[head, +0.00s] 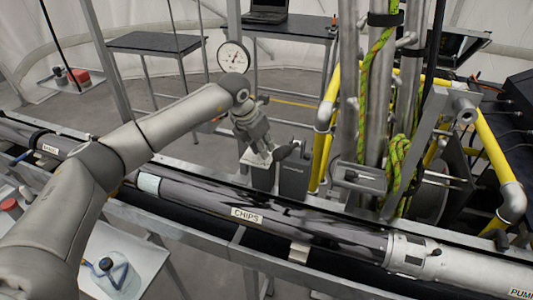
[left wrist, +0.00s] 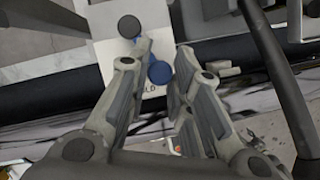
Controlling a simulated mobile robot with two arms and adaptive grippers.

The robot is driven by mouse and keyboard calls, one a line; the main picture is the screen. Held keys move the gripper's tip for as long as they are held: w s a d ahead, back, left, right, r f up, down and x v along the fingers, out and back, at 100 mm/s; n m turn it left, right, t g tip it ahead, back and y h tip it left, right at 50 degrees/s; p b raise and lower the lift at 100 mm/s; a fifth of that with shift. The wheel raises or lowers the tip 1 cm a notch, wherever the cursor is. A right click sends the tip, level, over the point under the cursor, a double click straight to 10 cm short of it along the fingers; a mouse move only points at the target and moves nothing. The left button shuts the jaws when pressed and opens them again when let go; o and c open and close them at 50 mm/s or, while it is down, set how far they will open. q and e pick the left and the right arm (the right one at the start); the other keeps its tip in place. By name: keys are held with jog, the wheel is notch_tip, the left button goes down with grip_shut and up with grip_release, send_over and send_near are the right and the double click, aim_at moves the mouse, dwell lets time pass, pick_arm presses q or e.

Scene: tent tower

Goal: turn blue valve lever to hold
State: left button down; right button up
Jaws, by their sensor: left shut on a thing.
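The blue valve lever shows in the left wrist view as a blue round knob (left wrist: 159,72) with a short blue bit of arm near a dark round cap (left wrist: 129,26). It lies over a pale plate (left wrist: 105,55) with lettering ending in "LD", the rest covered. My left gripper (left wrist: 164,60) has its fingers on either side of the knob and is shut on the lever. In the head view my left gripper (head: 264,155) reaches down to the valve box (head: 293,180) behind the long pipe. The lever is hidden there by the fingers. My right gripper is out of view.
A long dark pipe labelled "CHIPS" (head: 247,215) runs across in front of the valve box. A pressure gauge (head: 234,58) stands behind my arm. Yellow pipes (head: 322,150) and steel posts with green rope (head: 398,160) crowd the right side.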

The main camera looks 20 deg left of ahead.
pick_arm(q)
jog(key=shift+a+m+h+b, duration=0.5)
jog(key=shift+a+m+b, duration=0.25)
jog(key=shift+m, duration=0.45)
jog(key=shift+a+r+m+g+h+b, duration=0.1)
jog(key=shift+a+m+g+h+b, duration=0.15)
jog(key=shift+m, duration=0.25)
jog(key=shift+a+m+g+h+b, duration=0.15)
jog(key=shift+m+b, duration=0.15)
jog(key=shift+m, duration=0.2)
jog(key=c, duration=1.3)
grip_release()
jog(key=shift+s, duration=0.15)
jog(key=v, duration=1.2)
jog(key=shift+d, duration=0.15)
